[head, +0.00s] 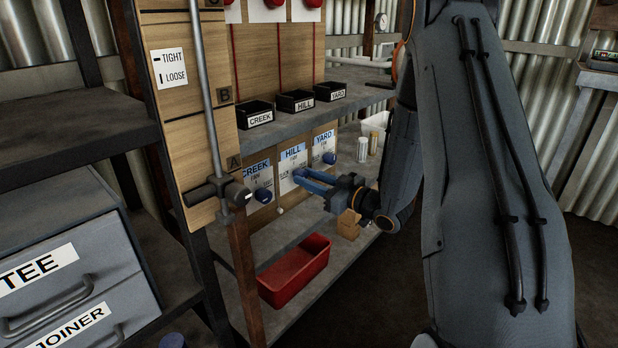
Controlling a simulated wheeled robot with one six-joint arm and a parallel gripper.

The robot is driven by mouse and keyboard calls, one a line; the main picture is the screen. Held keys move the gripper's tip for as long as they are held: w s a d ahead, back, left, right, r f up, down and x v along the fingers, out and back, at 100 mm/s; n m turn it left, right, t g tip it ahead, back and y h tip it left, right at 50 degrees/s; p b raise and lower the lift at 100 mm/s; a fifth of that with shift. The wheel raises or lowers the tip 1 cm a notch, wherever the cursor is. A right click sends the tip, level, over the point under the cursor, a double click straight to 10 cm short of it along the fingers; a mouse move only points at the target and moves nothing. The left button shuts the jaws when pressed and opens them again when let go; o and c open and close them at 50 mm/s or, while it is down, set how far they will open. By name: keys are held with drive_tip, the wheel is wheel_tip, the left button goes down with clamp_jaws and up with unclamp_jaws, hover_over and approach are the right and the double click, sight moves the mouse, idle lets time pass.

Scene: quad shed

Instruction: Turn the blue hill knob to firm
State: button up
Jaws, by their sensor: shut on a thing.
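The HILL panel (287,184) is a white card with a blue heading, on the wooden board between the CREEK and YARD panels. My gripper (300,177) reaches in from the right, its blue fingers at the HILL panel. It is shut on the blue hill knob, which the fingers mostly hide. The knob's pointing and the small lettering for its settings are too small or covered to read.
Blue knobs sit on the CREEK panel (264,195) and the YARD panel (329,158). Black labelled bins (296,101) stand above. A red tray (294,270) and a wooden block (348,224) are on the lower shelf. A metal rod with a clamp (218,191) stands left.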

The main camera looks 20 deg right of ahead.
drive_tip(key=m+p, duration=0.3)
drive_tip(key=p, duration=0.1)
drive_tip(key=shift+s+r+m+p, duration=0.1)
drive_tip(key=shift+r+m+p, duration=0.05)
drive_tip(key=shift+m+p, duration=0.25)
drive_tip(key=m+p, duration=0.4)
drive_tip(key=shift+m, duration=0.3)
drive_tip(key=m+p, duration=0.3)
drive_tip(key=m, duration=0.1)
drive_tip(key=shift+m, duration=0.3)
drive_tip(key=shift+f+m+t+p, duration=0.2)
drive_tip(key=shift+m+p, duration=0.35)
drive_tip(key=shift+m, duration=0.55)
drive_tip(key=shift+f+m+t+p, duration=0.15)
drive_tip(key=shift+m+p, duration=0.35)
drive_tip(key=shift+m, duration=0.6)
drive_tip(key=shift+r, duration=0.1)
drive_tip(key=o, duration=1)
drive_tip(key=shift+o, duration=0.2)
